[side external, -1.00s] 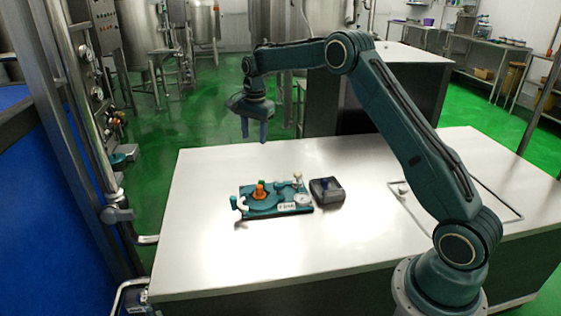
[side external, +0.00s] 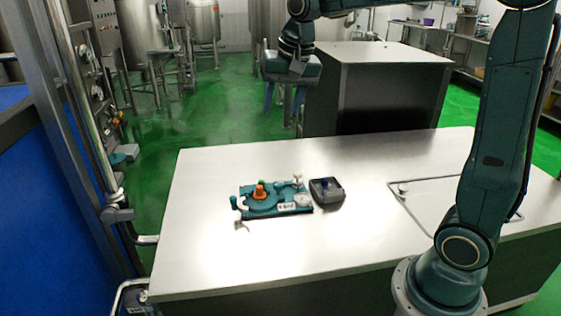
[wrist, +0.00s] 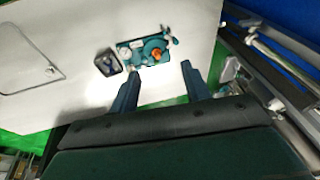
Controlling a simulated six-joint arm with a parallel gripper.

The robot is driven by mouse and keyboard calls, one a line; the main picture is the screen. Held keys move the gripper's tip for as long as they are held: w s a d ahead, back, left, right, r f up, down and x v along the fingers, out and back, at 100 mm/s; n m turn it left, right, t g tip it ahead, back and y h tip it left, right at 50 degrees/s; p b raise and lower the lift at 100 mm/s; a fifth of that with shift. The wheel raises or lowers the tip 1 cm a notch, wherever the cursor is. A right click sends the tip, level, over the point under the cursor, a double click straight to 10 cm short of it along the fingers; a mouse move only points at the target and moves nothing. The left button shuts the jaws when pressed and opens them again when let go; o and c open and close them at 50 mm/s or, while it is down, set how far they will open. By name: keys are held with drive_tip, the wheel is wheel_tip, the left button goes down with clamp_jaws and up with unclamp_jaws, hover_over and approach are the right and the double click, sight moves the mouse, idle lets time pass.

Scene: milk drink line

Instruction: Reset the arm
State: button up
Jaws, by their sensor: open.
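My gripper (side external: 285,103) is raised high above the far side of the table, pointing down. Its two blue-grey fingers are apart with nothing between them. The fingers also show apart in the wrist view (wrist: 160,88), with the table far beyond them. A teal fixture plate (side external: 277,208) with an orange knob (side external: 260,192) on a round teal part, a white dial and small valves lies on the table, well clear of my gripper. In the wrist view the teal fixture (wrist: 137,45) lies beyond the fingertips.
A dark open tray (side external: 327,191) with a small blue item in it stands right of the fixture. The white table (side external: 210,250) is otherwise mostly bare, with a thin rectangular frame (side external: 404,207) at right. A dark cabinet (side external: 395,95) stands behind. Steel pipes rise at left.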

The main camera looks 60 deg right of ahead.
drive_tip(key=s+a+f+n+t, duration=0.1)
drive_tip(key=s+n, duration=0.3)
drive_tip(key=s, duration=0.7)
drive_tip(key=s+a+f+n+t, duration=0.1)
drive_tip(key=s+a+n, duration=0.3)
drive_tip(key=s, duration=0.7)
drive_tip(key=shift+s+a+f, duration=0.2)
drive_tip(key=shift+a+f, duration=0.15)
drive_tip(key=shift+f, duration=0.45)
